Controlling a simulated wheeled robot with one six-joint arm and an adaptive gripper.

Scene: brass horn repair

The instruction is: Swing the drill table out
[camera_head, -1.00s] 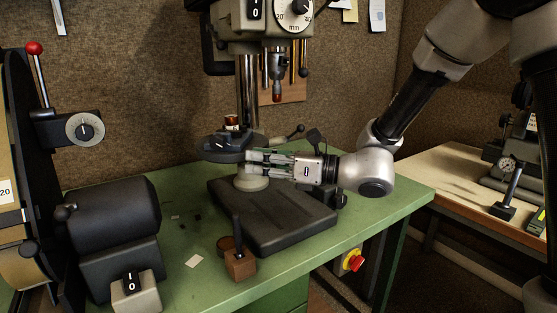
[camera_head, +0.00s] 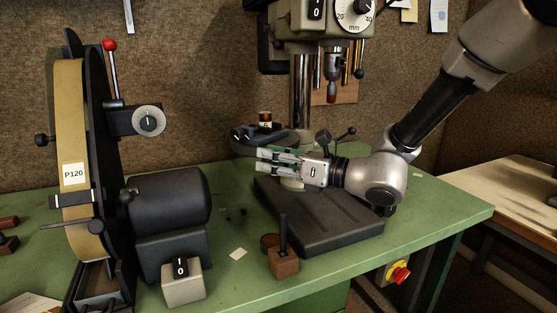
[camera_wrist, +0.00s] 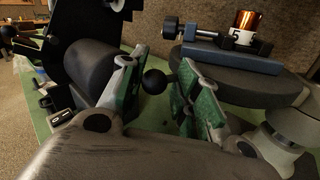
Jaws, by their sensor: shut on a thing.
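The drill table (camera_head: 280,142) is a dark round plate on the drill press column (camera_head: 301,95), now out to the column's left in the head view. It also shows at the right of the wrist view (camera_wrist: 250,92). A small vise (camera_wrist: 228,57) sits on it. My gripper (camera_head: 262,158) is in front of the table, its fingers pointing left. In the wrist view a black ball knob (camera_wrist: 154,82) lies between the green-padded fingers, which are shut on it.
A copper-topped part (camera_head: 265,119) stands by the vise. The drill chuck (camera_head: 331,65) hangs above. Below is the press's dark base (camera_head: 325,220). A belt sander (camera_head: 75,150) with a motor (camera_head: 170,200) stands left, and a wooden block with a post (camera_head: 284,262) in front.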

